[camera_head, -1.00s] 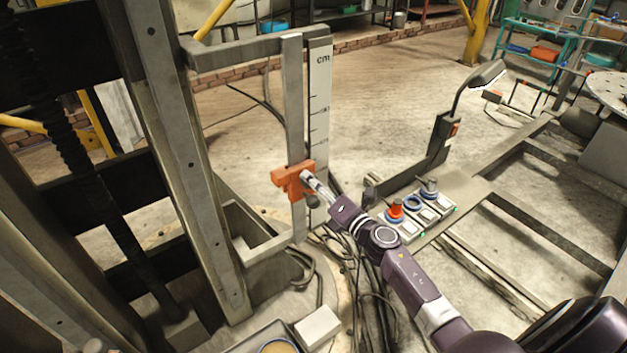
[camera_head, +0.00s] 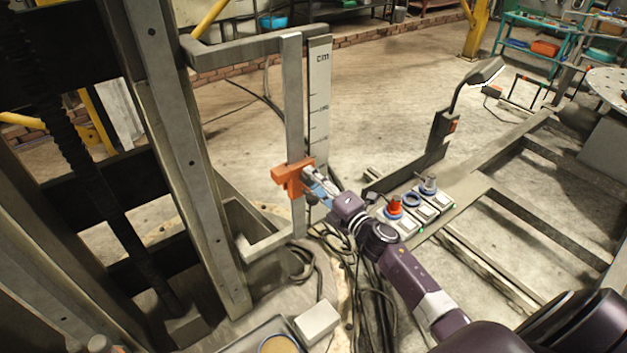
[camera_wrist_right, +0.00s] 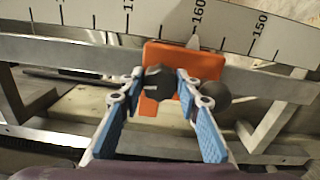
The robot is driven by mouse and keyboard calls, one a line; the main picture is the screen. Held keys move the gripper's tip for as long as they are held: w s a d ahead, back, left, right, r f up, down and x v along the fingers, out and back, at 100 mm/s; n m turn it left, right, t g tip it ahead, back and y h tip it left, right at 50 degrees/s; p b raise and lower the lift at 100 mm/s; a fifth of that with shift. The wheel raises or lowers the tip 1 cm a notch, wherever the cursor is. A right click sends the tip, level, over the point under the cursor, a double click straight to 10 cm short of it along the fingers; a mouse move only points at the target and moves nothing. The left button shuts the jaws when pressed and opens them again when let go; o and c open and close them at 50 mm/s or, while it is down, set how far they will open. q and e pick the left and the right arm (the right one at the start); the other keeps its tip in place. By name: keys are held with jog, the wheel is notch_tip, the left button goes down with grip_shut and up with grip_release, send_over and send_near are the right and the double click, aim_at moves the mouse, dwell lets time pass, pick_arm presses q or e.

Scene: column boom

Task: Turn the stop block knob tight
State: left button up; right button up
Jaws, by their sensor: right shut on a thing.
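The orange stop block (camera_head: 291,178) sits on the upright grey bar (camera_head: 294,110) beside the ruler in the head view. It also shows in the right wrist view (camera_wrist_right: 205,66). A dark lobed knob (camera_wrist_right: 157,83) with a light mark is on the face of the block. My right gripper (camera_head: 312,176) reaches the block from the right, and its fingertips (camera_wrist_right: 160,79) are shut on the knob from both sides. A dark round ball (camera_wrist_right: 216,95) is just right of the right finger. My left gripper is not in view.
The white cm ruler (camera_head: 319,100) stands right behind the bar; the block's pointer is near 160 in the wrist view. A control box (camera_head: 424,211) with red, blue and grey knobs is right of my arm. Cables (camera_head: 350,262) lie below. A steel column (camera_head: 190,160) stands left.

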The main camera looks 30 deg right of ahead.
jog(key=o, duration=1.1)
